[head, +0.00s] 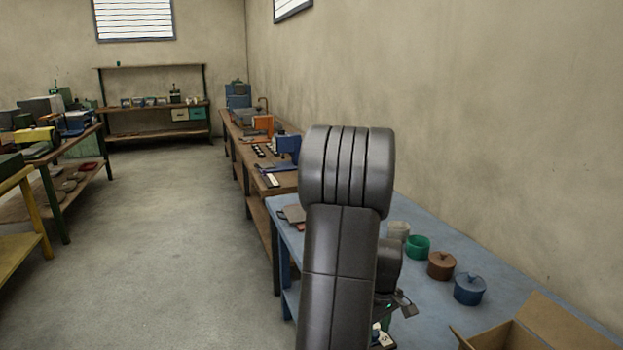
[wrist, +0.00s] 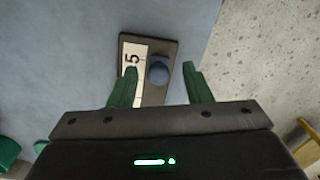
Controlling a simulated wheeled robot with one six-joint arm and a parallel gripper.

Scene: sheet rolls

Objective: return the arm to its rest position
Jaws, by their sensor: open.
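My arm (head: 340,250) rises large and dark grey in the middle of the head view, in front of the blue table. My gripper (wrist: 160,68) shows in the wrist view with its two green fingers apart and nothing held between them. Beyond the fingertips lies a dark plate (wrist: 152,102) with a white strip marked 5 and a round blue knob (wrist: 158,70). The plate lies on the blue table near its edge. In the head view the arm hides part of the table, and the fingers cannot be made out clearly.
An open cardboard box (head: 540,330) is at the lower right. The wall (head: 500,120) is behind. Floor (head: 160,240) at left is clear.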

